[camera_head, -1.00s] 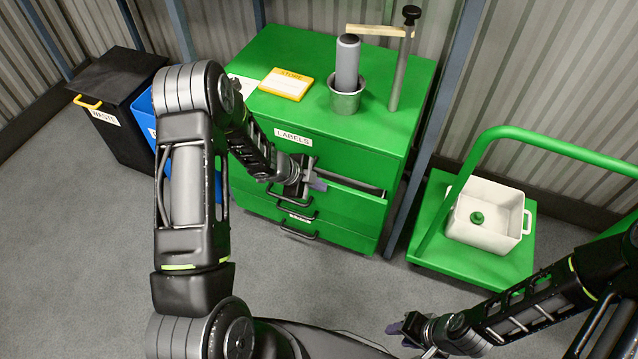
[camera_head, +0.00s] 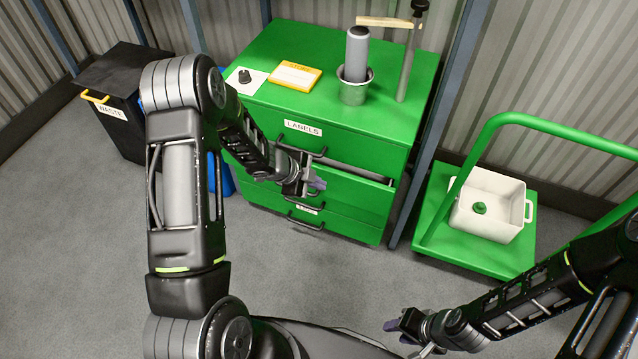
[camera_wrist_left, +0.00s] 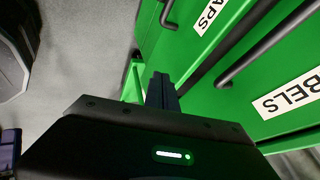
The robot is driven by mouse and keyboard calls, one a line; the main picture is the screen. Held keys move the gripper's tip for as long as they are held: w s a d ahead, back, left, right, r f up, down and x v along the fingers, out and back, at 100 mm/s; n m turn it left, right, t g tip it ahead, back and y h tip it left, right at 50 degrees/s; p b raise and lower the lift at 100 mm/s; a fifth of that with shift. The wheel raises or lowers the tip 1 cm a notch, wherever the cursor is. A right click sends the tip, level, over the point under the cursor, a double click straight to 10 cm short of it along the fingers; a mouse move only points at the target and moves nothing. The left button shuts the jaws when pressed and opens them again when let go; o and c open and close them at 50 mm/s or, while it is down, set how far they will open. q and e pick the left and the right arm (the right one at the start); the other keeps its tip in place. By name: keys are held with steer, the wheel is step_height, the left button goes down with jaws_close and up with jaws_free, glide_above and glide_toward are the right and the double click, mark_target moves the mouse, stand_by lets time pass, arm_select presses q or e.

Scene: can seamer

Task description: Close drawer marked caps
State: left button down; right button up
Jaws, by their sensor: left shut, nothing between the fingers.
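The caps drawer (camera_head: 346,195) is the one just below the labels drawer (camera_head: 340,146) in the green cabinet. It stands partly out, with a dark gap along its top edge. In the left wrist view its label (camera_wrist_left: 210,16) reads "APS", beside the labels drawer's label (camera_wrist_left: 288,95). My left gripper (camera_head: 314,183) is shut and empty, close in front of the caps drawer's front and hiding its label in the head view. Its dark fingers (camera_wrist_left: 162,92) show in the wrist view; contact cannot be told. My right gripper (camera_head: 398,325) is low at the right, away from the cabinet; its jaw opening is unclear.
A lower drawer's handle (camera_head: 305,222) sits below. A green cart (camera_head: 480,248) with a white bin (camera_head: 490,215) is right; a black waste bin (camera_head: 120,105) is left.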

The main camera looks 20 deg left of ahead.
arm_select(q)
steer(key=p+v, duration=0.2)
steer(key=v, duration=0.5)
steer(key=shift+r, duration=0.35)
steer(key=c, duration=2.2)
jaws_free()
steer(key=shift+s+a, duration=0.1)
